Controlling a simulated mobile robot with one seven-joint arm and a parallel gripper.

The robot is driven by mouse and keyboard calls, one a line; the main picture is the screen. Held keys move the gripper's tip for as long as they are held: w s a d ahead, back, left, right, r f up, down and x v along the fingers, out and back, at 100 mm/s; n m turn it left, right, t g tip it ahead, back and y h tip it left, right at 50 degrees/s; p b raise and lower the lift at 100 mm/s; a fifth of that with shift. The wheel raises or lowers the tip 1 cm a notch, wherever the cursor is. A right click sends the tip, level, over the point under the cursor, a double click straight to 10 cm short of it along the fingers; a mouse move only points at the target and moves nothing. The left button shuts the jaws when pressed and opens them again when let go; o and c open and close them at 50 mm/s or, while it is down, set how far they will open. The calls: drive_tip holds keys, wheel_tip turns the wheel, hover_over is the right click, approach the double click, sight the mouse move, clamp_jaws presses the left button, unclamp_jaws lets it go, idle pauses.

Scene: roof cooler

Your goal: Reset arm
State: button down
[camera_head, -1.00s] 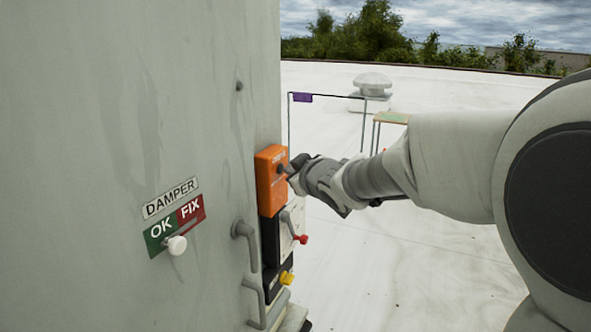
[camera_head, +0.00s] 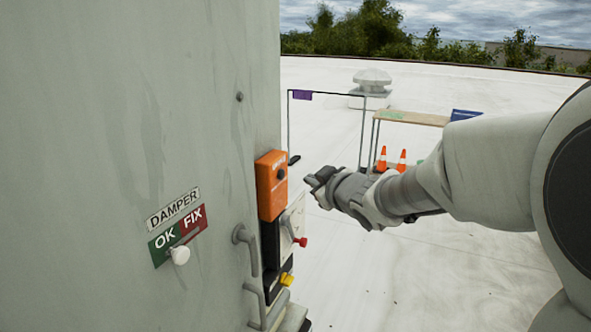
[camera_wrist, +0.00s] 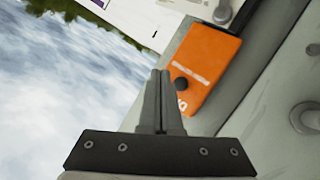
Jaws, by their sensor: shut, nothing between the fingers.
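My gripper (camera_head: 314,183) is shut and empty in the head view. It is held in the air to the right of the orange box (camera_head: 265,186), apart from it. In the wrist view my gripper (camera_wrist: 160,76) has its fingers together, and the orange box (camera_wrist: 204,66) with its dark round knob (camera_wrist: 181,84) lies just beyond the fingertips. My arm reaches in from the right side of the head view.
The large grey cabinet wall (camera_head: 140,90) fills the left, with a damper label and white knob (camera_head: 180,255). Below the orange box are a red-tipped lever (camera_head: 300,241), a yellow knob (camera_head: 287,279) and handles (camera_head: 247,248). A table (camera_head: 420,118) and two cones (camera_head: 382,160) stand behind.

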drive_tip(key=shift+s+d+p, duration=0.15)
drive_tip(key=shift+s+d, duration=0.05)
drive_tip(key=shift+d, duration=0.3)
drive_tip(key=shift+s+d+p, duration=0.15)
drive_tip(key=shift+d, duration=0.3)
drive_tip(key=shift+d, duration=0.1)
drive_tip(key=s+d+m+g+h, duration=0.2)
drive_tip(key=s+d+m+h, duration=0.5)
drive_tip(key=s+d, duration=0.55)
drive_tip(key=s+f+m+g, duration=0.2)
drive_tip(key=s, duration=0.7)
drive_tip(key=s+d+f+m+g+b, duration=0.1)
drive_tip(key=s+f+g, duration=0.1)
drive_tip(key=s, duration=0.8)
drive_tip(key=shift+d+f+m+g, duration=0.2)
drive_tip(key=shift+f+m+g, duration=0.2)
drive_tip(key=shift+g, duration=0.3)
drive_tip(key=c, duration=1.6)
unclamp_jaws()
